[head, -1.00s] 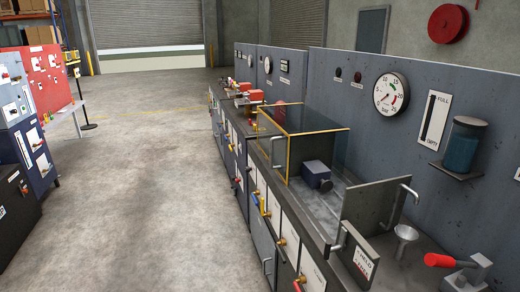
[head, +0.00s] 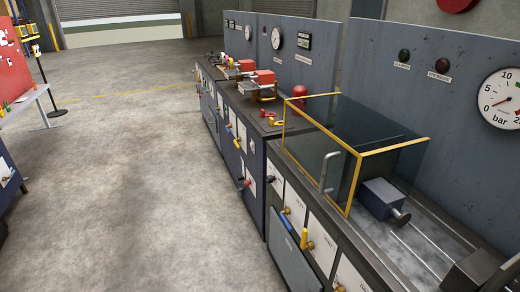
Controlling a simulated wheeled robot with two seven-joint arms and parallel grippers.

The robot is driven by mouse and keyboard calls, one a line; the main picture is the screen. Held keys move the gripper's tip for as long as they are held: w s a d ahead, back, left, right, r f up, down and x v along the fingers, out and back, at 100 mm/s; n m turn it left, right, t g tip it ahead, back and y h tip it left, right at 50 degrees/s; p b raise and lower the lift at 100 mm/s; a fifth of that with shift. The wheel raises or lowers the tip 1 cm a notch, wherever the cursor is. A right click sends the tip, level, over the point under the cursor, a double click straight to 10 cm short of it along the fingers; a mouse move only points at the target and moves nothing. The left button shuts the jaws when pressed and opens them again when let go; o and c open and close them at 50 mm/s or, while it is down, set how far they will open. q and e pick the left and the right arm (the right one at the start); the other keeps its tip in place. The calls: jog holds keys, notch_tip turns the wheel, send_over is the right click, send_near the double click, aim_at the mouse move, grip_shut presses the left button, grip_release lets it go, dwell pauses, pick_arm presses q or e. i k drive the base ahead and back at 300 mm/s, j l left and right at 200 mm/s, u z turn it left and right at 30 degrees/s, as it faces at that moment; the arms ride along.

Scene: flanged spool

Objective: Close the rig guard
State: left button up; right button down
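The rig guard (head: 318,152) is a clear box with yellow edges on the bench at the right of the head view. A grey handle (head: 327,172) stands on its front side. It covers the far part of the rig. A blue-grey block with a round shaft end (head: 381,199) sits at its near end, and the bed with rails (head: 408,246) in front of it lies uncovered. A dark block (head: 478,276) is at the lower right edge, partly cut off. Neither of my grippers shows in the view.
The bench front (head: 310,240) carries white panels with coloured valve handles. More benches with red devices (head: 264,77) run on behind. A gauge (head: 499,98) hangs on the back panel. The concrete floor (head: 150,190) to the left is clear. A red board (head: 15,65) stands at far left.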

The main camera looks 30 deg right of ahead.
aim_at(321, 187)
jog(key=i+j+z, duration=0.1)
jog(key=i+z, duration=0.25)
jog(key=i, duration=0.2)
jog(key=i+j+z, duration=0.35)
jog(key=i, duration=0.2)
jog(key=l, duration=0.1)
